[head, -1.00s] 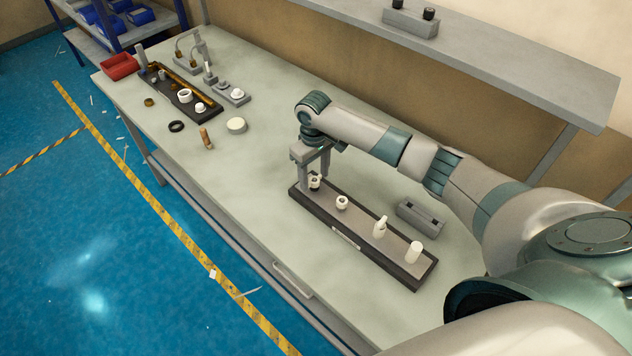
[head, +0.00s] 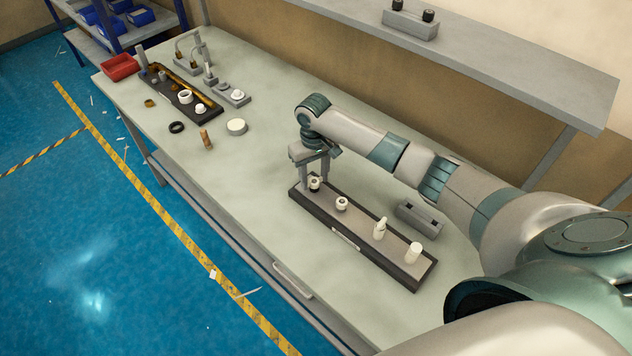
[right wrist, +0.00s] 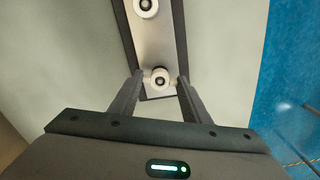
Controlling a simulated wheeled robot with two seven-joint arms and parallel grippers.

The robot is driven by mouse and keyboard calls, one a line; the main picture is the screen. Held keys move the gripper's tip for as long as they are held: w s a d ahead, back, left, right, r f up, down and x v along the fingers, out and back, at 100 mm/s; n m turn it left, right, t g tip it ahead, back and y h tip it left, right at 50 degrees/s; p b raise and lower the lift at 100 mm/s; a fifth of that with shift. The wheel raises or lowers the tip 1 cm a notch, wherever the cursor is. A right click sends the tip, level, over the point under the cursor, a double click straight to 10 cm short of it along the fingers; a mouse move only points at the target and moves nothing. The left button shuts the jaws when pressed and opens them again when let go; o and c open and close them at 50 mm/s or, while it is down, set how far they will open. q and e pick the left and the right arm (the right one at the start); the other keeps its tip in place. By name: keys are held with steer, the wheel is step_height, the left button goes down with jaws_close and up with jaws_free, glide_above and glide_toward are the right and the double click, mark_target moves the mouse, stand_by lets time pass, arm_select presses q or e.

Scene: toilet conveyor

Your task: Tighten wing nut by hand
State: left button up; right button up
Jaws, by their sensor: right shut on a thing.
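The wing nut (right wrist: 160,77) is a small, pale, round piece with a dark centre at the end of a dark-edged fixture board (head: 362,246). It also shows in the head view (head: 315,184) at the board's far left end. My right gripper (right wrist: 159,80) points down over that end, its fingertips closed on opposite sides of the nut. In the head view, my right gripper (head: 315,180) partly hides the nut. How far the nut is turned cannot be told. My left gripper is not in view.
Along the board stand a white ring piece (head: 342,203), a white winged or bottle-like piece (head: 380,229) and a white cylinder (head: 414,252). A grey block (head: 420,217) lies behind it. Other fixtures and a red bin (head: 119,67) are at the far left.

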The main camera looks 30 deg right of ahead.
steer(key=shift+m, duration=1)
steer(key=m, duration=0.2)
steer(key=shift+m, duration=1.4)
steer(key=shift+m, duration=0.8)
steer(key=m, duration=0.3)
